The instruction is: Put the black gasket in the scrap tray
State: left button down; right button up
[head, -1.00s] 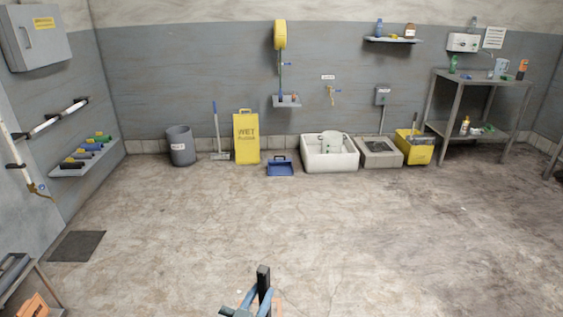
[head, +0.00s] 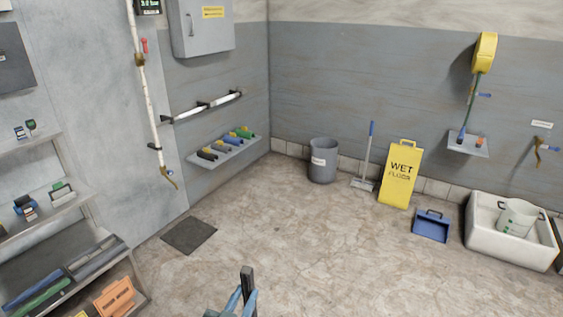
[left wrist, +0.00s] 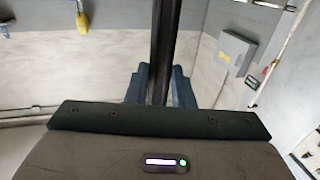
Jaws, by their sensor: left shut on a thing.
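My left gripper (head: 244,301), with blue fingers, is at the bottom middle of the head view. It is shut on the black gasket (head: 247,278), a long dark strip that stands upright out of the fingers. In the left wrist view the gasket (left wrist: 165,45) rises between the two blue fingers (left wrist: 160,88). Its lower end is hidden by the gripper body. I cannot make out a thing that is surely the scrap tray. My right gripper is not in view.
A shelf rack (head: 70,223) with several items stands at the left. A dark mat (head: 189,235) lies on the floor. A grey bin (head: 322,162), a yellow wet-floor sign (head: 401,172), a blue pan (head: 431,225) and a white sink (head: 512,246) line the back wall. The middle floor is clear.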

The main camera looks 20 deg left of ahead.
aim_at(97, 258)
jog(key=i+j+u, duration=0.15)
jog(key=i+u, duration=0.6)
jog(key=i, duration=0.2)
jog(key=i+l+u, duration=0.1)
jog(key=i+u, duration=0.3)
jog(key=i+l+u, duration=0.35)
jog(key=i, duration=0.2)
